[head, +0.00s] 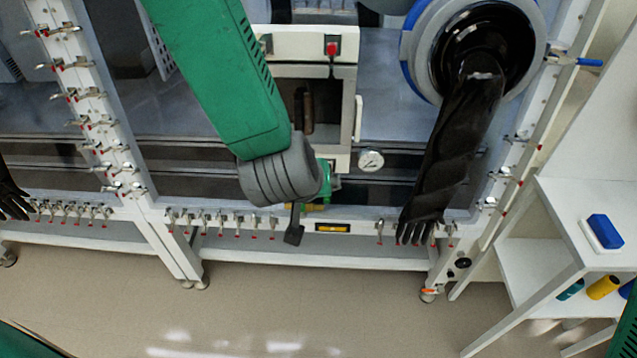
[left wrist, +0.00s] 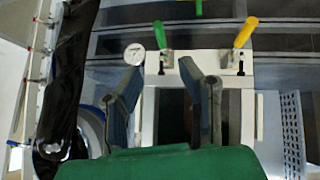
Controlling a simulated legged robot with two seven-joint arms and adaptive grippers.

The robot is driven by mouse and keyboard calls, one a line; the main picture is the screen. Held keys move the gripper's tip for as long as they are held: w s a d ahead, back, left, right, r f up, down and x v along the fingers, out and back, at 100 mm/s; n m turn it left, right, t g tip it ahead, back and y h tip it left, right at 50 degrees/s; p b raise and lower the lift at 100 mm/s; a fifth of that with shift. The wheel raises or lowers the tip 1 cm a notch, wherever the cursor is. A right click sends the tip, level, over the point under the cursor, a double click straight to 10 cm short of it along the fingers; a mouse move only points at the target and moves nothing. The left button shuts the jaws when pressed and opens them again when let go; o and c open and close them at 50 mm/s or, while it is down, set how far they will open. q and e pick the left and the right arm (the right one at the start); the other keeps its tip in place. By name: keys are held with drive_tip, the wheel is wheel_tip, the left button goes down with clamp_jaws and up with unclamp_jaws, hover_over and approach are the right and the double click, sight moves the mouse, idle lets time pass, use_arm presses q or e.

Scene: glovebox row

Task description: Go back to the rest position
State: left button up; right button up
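My left gripper (head: 294,232) is at the lower end of the green arm in the head view, in front of the small airlock box (head: 318,45) of the glovebox. Mostly only one dark finger shows there. In the left wrist view the two fingers of my left gripper (left wrist: 163,85) stand apart with nothing between them. Beyond them are a green handle (left wrist: 158,38) and a yellow handle (left wrist: 245,32); both look clear of the fingers. My right gripper is in neither view.
A black glove (head: 452,150) hangs from a round port at the right. A dial gauge (head: 370,160) sits beside the box. Clamps line the glovebox frame. A white shelf (head: 580,215) at the right holds a blue-and-white item (head: 604,231). The floor (head: 240,310) in front is clear.

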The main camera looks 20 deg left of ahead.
use_arm(q)
drive_tip(key=s+a+f+m+g+b, duration=0.1)
drive_tip(key=s+a+f+b, duration=0.25)
drive_tip(key=f, duration=0.45)
drive_tip(key=s+a+f+m+g+b, duration=0.1)
drive_tip(key=s+a+f+g+b, duration=0.1)
drive_tip(key=s+f, duration=0.35)
drive_tip(key=s+a+f+g+b, duration=0.1)
drive_tip(key=s+a+f+b, duration=0.15)
drive_tip(key=f, duration=0.65)
drive_tip(key=s+a+f+m+g+b, duration=0.2)
drive_tip(key=s+a+f+b, duration=0.3)
drive_tip(key=s+f, duration=0.6)
drive_tip(key=s+g, duration=0.1)
drive_tip(key=s, duration=0.1)
drive_tip(key=shift+s+f, duration=0.15)
drive_tip(key=shift+s, duration=0.2)
drive_tip(key=shift+w, duration=0.15)
